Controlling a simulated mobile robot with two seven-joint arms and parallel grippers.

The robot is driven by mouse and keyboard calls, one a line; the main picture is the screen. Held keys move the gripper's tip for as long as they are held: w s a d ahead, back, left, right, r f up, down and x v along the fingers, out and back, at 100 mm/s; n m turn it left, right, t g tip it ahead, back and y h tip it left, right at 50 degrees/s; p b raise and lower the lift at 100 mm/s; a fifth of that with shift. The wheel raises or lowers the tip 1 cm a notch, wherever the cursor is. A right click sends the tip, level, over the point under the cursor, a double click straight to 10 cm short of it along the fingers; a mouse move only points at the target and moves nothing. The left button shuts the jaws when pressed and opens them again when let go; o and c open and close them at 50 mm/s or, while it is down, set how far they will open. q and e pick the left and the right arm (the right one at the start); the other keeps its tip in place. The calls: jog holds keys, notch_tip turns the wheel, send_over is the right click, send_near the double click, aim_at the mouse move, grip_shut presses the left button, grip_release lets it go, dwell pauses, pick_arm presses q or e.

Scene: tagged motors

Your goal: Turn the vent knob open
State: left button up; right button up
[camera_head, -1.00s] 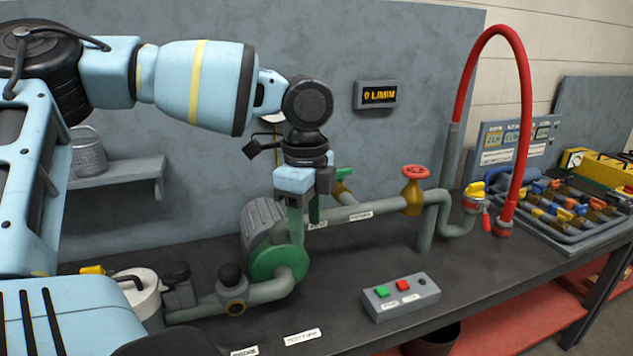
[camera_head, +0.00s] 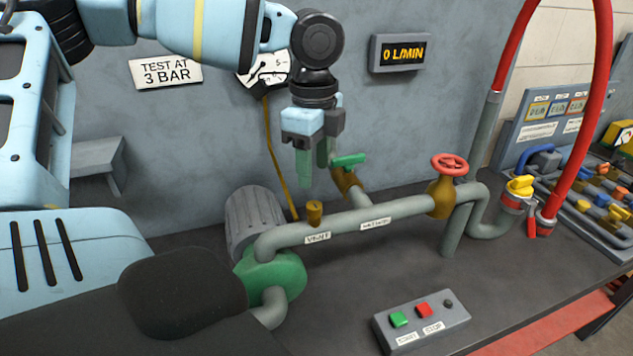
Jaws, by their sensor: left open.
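The vent knob (camera_head: 314,213) is a small brass-yellow knob standing on top of the grey pipe (camera_head: 405,208), just above the "VENT" label (camera_head: 318,238). My left gripper (camera_head: 313,172) points down with its green fingers apart and empty. In the picture its tips are a little above the knob and do not touch it. How far they are from it in depth I cannot tell. My right gripper is not in view.
A green-handled brass valve (camera_head: 348,161) is close to the right of my fingers. A red-wheeled valve (camera_head: 448,166) is farther right on the pipe. A green pump (camera_head: 272,276) is lower left. A button box (camera_head: 425,326) is in front. The display (camera_head: 404,54) reads 0 L/MIN.

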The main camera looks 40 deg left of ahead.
aim_at(314, 204)
pick_arm(q)
jog(key=shift+w+a+r, duration=0.1)
jog(key=shift+s+f, duration=0.2)
jog(key=shift+f, duration=0.25)
jog(key=shift+w+f, duration=0.1)
jog(key=shift+f, duration=3.35)
jog(key=c, duration=1)
